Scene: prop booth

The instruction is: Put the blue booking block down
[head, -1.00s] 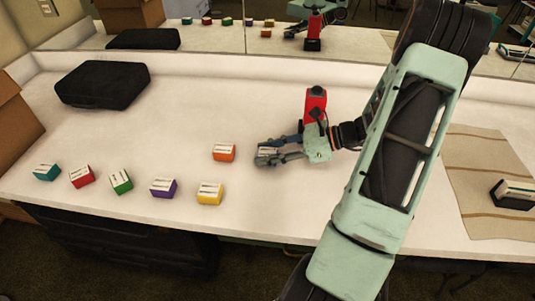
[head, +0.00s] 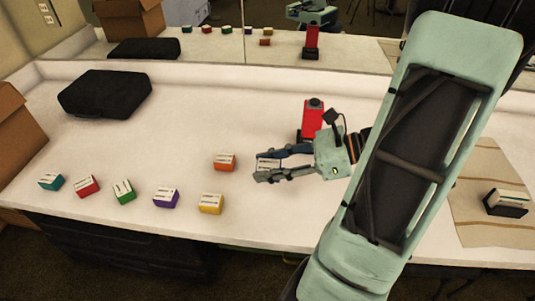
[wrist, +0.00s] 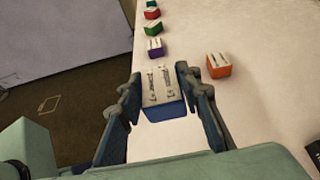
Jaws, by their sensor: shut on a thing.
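The blue booking block (wrist: 164,92) has a pale printed top and a blue side. It sits between the two fingers of my gripper (wrist: 158,97) in the wrist view, and the fingers are shut on it. In the head view my gripper (head: 268,167) reaches in from the right, above the white counter, and its fingers cover much of the block (head: 267,164). The block appears held clear of the counter; the exact height is hard to tell. The orange block (head: 225,161) stands just left of it in the head view.
Teal (head: 51,181), red (head: 86,186), green (head: 123,191), purple (head: 165,198) and yellow (head: 211,203) blocks line the front edge. A red upright device (head: 312,116) stands behind my gripper. A black case (head: 105,93) lies back left. A striped mat (head: 480,215) bears a black holder (head: 506,208).

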